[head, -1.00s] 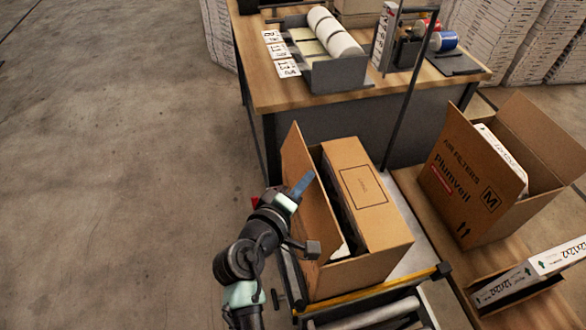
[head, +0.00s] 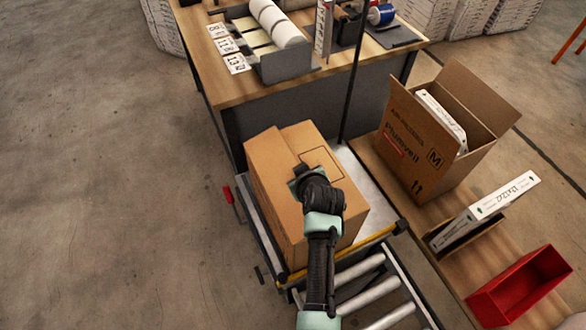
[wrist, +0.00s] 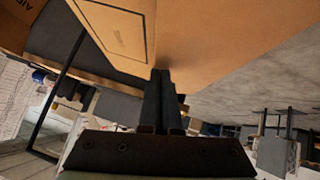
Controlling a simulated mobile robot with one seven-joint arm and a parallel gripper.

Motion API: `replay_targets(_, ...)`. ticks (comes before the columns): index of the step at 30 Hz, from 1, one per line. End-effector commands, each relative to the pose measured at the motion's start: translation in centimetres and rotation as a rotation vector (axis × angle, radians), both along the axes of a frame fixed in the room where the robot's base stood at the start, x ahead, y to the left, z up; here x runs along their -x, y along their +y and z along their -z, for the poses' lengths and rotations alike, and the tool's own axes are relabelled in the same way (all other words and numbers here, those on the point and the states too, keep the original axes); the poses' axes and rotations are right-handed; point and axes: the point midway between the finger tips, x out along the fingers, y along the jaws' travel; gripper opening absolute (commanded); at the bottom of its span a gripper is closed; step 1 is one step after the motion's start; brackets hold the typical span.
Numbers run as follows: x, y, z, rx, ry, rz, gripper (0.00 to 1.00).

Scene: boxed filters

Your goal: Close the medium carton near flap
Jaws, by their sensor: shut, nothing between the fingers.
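My gripper (head: 303,172) is shut and empty, over the top of this carton where the flaps meet, and my arm hides part of the near side. In the wrist view the shut fingers (wrist: 160,100) point at the cardboard (wrist: 200,45), close to or touching it. No size letter shows on this carton.
A carton marked M (head: 420,150) stands open at the right with white boxed filters inside. A white filter box (head: 490,205) and a red bin (head: 520,285) are near it. A workbench (head: 215,75) stands behind, with a thin black post (head: 352,90). Floor at left is clear.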

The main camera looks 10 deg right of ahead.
Motion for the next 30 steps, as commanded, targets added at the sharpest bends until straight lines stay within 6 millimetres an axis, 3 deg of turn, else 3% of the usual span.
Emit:
replay_targets(6, -0.3, -0.8, 1.8, -0.142, 0.037, 0.001, 0.00)
replay_targets(15, -0.3, -1.1, 2.5, -0.356, 0.094, 0.000, 0.00)
replay_targets(30, -0.3, -1.0, 2.6, -0.397, 0.107, -0.001, 0.00)
